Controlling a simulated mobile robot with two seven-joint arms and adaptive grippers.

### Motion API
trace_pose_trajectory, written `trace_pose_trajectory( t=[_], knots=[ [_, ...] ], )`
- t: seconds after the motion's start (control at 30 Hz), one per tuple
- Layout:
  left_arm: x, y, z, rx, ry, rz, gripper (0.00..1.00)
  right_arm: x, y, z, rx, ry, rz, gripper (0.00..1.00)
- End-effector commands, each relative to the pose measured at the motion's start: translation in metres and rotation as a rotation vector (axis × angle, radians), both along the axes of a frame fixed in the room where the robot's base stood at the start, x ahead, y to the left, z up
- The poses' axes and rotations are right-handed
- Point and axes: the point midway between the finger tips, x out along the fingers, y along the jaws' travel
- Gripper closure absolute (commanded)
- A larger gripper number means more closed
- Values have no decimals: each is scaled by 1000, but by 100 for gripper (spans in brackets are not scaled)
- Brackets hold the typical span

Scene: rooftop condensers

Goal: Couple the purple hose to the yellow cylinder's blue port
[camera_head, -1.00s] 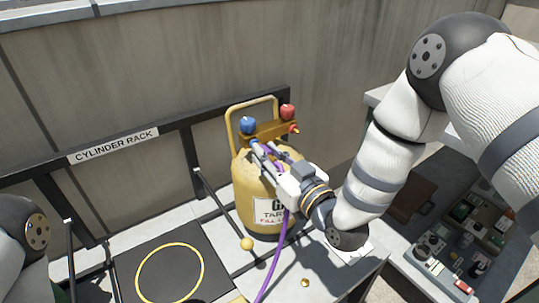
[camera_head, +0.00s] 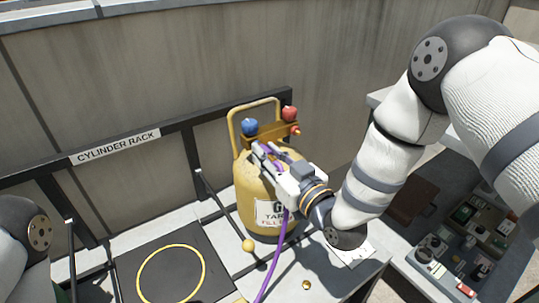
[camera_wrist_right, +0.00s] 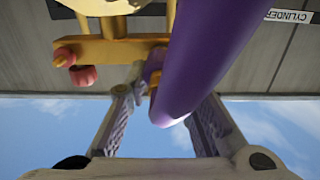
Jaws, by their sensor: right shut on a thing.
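The yellow cylinder (camera_head: 258,188) stands upright on the bench, with a brass valve block, a blue knob (camera_head: 250,127) and a red knob (camera_head: 290,113) on top. My right gripper (camera_head: 262,150) is in front of the valve block, shut on the purple hose (camera_head: 276,255). The hose hangs down past the cylinder's front. In the right wrist view the hose (camera_wrist_right: 205,50) runs between the fingers close to the brass block (camera_wrist_right: 105,50). The gripper hides the blue port and the hose end, so I cannot tell if they touch. My left gripper is out of view.
A black rail labelled CYLINDER RACK (camera_head: 115,145) runs along the wall. A black mat with a yellow ring (camera_head: 170,275) lies left of the cylinder. A bar with a yellow ball end (camera_head: 248,245) sits beside it. A small brass piece (camera_head: 306,285) lies on the bench.

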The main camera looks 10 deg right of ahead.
Motion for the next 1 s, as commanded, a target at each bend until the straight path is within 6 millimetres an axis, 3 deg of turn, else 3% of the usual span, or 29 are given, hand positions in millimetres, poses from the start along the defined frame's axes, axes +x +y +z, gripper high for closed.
trace_pose_trajectory(
  t=[0.3,0.33,0.4,0.73,1.0],
  knots=[
    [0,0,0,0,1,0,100,2,1,1,1,-2,0,100],
    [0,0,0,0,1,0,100,2,1,1,1,-2,0,72],
    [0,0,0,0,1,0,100,2,1,1,1,-2,0,56],
    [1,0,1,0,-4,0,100,0,0,1,0,0,0,55],
    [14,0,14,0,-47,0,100,-25,-11,5,0,-5,0,55]
  ],
)
